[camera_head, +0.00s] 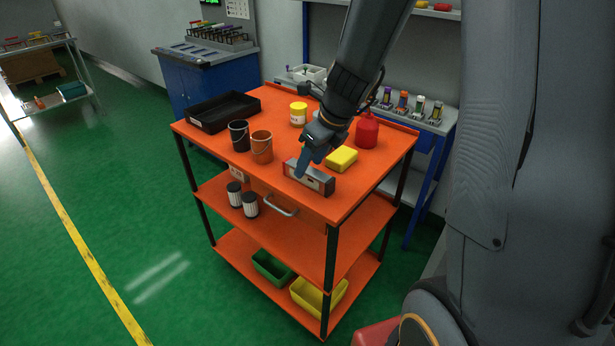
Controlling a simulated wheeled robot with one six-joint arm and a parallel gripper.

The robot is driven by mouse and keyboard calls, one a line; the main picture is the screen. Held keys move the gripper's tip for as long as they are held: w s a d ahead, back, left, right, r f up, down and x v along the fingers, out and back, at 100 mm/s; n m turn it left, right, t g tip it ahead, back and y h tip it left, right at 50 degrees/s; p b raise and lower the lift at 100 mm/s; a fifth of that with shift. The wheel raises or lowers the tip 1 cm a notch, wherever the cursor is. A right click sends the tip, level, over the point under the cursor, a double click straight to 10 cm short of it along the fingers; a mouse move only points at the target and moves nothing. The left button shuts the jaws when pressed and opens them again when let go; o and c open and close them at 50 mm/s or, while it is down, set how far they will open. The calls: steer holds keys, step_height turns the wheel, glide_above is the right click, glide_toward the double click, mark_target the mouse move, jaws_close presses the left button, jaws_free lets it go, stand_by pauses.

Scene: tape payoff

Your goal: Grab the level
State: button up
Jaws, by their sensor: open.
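The level (318,181) looks like a short grey and red bar. It lies near the front right edge of the orange cart's top (211,145). My gripper (301,172) reaches down from the upper right, with its fingers at the left part of the level. The jaws are open. A finger covers part of the level, and I cannot tell whether it touches it.
On the cart top, a yellow block (342,158) and a red can (367,131) stand close behind the level. An orange bucket (262,147), a black bucket (239,135), a yellow tin (298,113) and a black tray (222,111) stand left and behind.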

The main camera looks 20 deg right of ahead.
mark_target(309, 169)
steer(key=x, duration=0.4)
steer(key=shift+d+f+b, duration=0.15)
steer(key=shift+d+b, duration=0.1)
steer(key=shift+b, duration=0.05)
jaws_close()
